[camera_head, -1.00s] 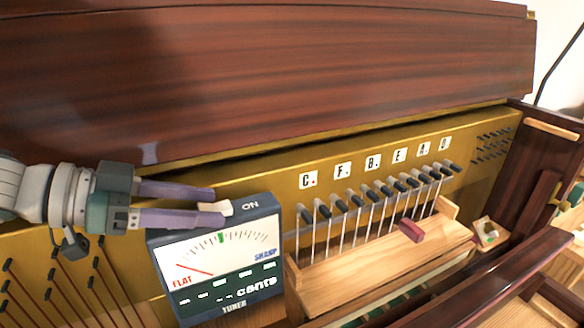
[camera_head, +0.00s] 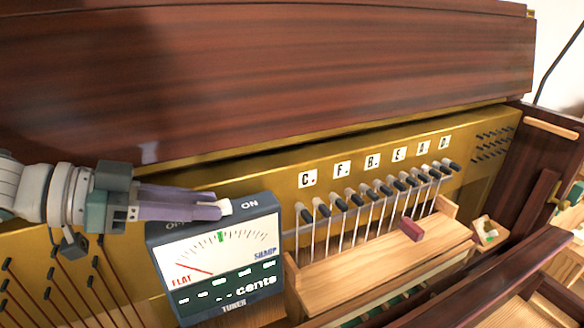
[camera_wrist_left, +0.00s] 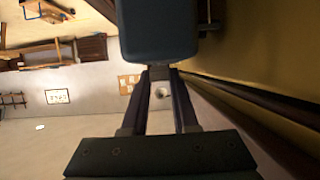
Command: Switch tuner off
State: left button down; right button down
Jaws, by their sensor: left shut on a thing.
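The tuner (camera_head: 217,263) is a dark blue box with a white dial, its red needle toward FLAT and a green mark at top centre. On its top edge is a small white switch knob (camera_head: 226,207), between a partly hidden "OFF" on the left and "ON" on the right. My left gripper (camera_head: 218,210) comes in from the left over the top edge, its purple fingers shut on the knob. In the left wrist view the fingers meet (camera_wrist_left: 160,75) at the tuner's dark body (camera_wrist_left: 157,30). My right gripper is not in view.
Right of the tuner stands a wooden block (camera_head: 385,262) with a row of black-tipped pins and a small red piece (camera_head: 411,229). Letter tiles (camera_head: 371,161) line the gold panel behind. A dark wooden lid (camera_head: 270,80) rises above. Strings run at the lower left.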

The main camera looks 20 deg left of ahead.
pick_arm(q)
jog(key=t+h+b, duration=0.1)
jog(key=b, duration=0.2)
jog(key=f+t+h+b, duration=0.1)
jog(key=b, duration=0.3)
jog(key=shift+s+a+f+t, duration=0.15)
jog(key=shift+s+f+t, duration=0.05)
jog(key=shift+f+t, duration=0.1)
jog(key=shift+r+h, duration=0.3)
jog(key=shift+r, duration=0.1)
jog(key=c, duration=0.7)
grip_release()
jog(key=shift+a, duration=0.1)
jog(key=b+v, duration=0.1)
jog(key=v, duration=0.8)
jog(key=shift+s+a, duration=0.2)
jog(key=shift+s, duration=0.15)
